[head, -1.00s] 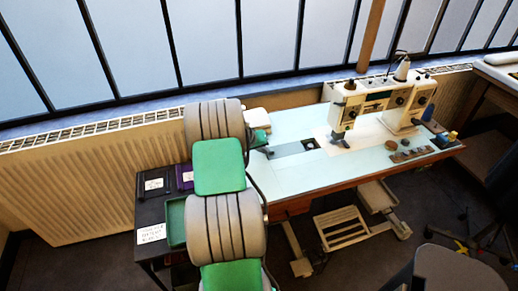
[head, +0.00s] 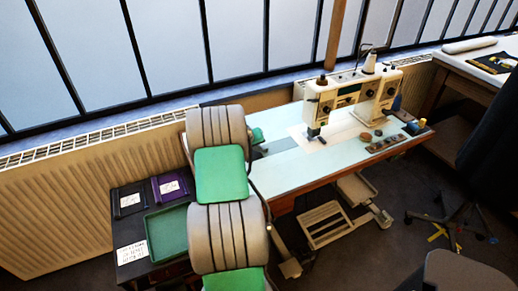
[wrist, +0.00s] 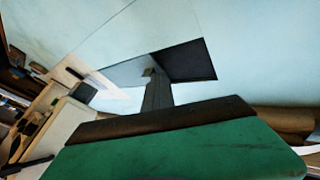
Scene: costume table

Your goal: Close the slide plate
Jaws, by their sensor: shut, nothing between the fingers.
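The slide plate (wrist: 124,72) is a flat grey metal plate in the pale blue sewing table, seen in the wrist view. Beside it on the right is a dark open gap (wrist: 190,60). My gripper (wrist: 149,73) is shut and empty, its dark fingers pointing at the border between plate and gap. I cannot tell whether they touch the plate. In the head view my gripper (head: 261,152) is partly hidden behind my arm, beside the grey strip (head: 283,146) of the table left of the sewing machine (head: 335,98).
The sewing machine stands on the blue table (head: 300,172). A wooden strip with small items (head: 385,145) lies at its right front. A side table with a green tray (head: 165,235) stands at left. A radiator (head: 60,205) runs behind. A dark chair (head: 455,270) is front right.

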